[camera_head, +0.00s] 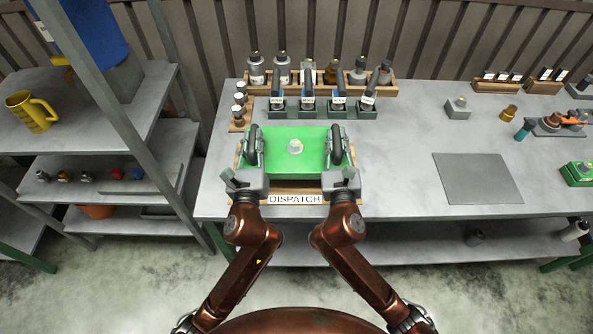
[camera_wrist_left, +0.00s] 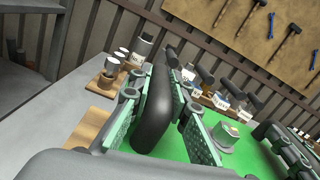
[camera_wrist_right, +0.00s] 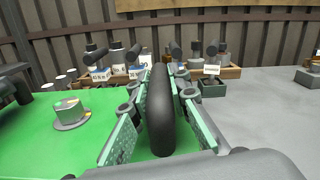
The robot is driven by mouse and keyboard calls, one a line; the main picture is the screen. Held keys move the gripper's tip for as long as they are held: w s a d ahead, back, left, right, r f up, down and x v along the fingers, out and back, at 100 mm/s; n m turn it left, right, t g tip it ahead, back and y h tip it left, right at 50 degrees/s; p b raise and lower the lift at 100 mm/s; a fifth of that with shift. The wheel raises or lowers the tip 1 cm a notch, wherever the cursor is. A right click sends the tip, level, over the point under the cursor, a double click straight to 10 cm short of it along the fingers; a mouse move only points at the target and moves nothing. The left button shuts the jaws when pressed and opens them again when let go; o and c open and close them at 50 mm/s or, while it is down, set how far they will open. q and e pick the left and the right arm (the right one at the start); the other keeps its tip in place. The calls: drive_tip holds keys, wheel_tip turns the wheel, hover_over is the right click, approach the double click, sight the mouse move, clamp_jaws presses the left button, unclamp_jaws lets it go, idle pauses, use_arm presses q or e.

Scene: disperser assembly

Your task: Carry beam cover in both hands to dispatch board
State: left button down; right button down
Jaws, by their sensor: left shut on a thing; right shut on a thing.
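The green beam cover (camera_head: 296,167) has a grey knob on top and a black handle at each end. It is at the wooden dispatch board (camera_head: 268,191), whose front edge carries the DISPATCH label (camera_head: 295,199). Whether the cover rests on the board or hangs just above it, I cannot tell. My left gripper (camera_head: 254,152) is shut on the left handle (camera_wrist_left: 155,108). My right gripper (camera_head: 338,152) is shut on the right handle (camera_wrist_right: 160,110). The cover looks level, and it hides most of the board.
Labelled black-handled tools (camera_head: 322,109) stand in a row just behind the cover, with a wooden rack (camera_head: 370,90) of bottles behind them. A small rack (camera_head: 240,110) stands at the back left. A grey mat (camera_head: 478,179) lies on the clear table to the right.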

use_arm(q)
drive_tip(key=shift+a+r, duration=0.1)
drive_tip(key=shift+a, duration=0.05)
use_arm(e)
drive_tip(key=shift+r, duration=0.1)
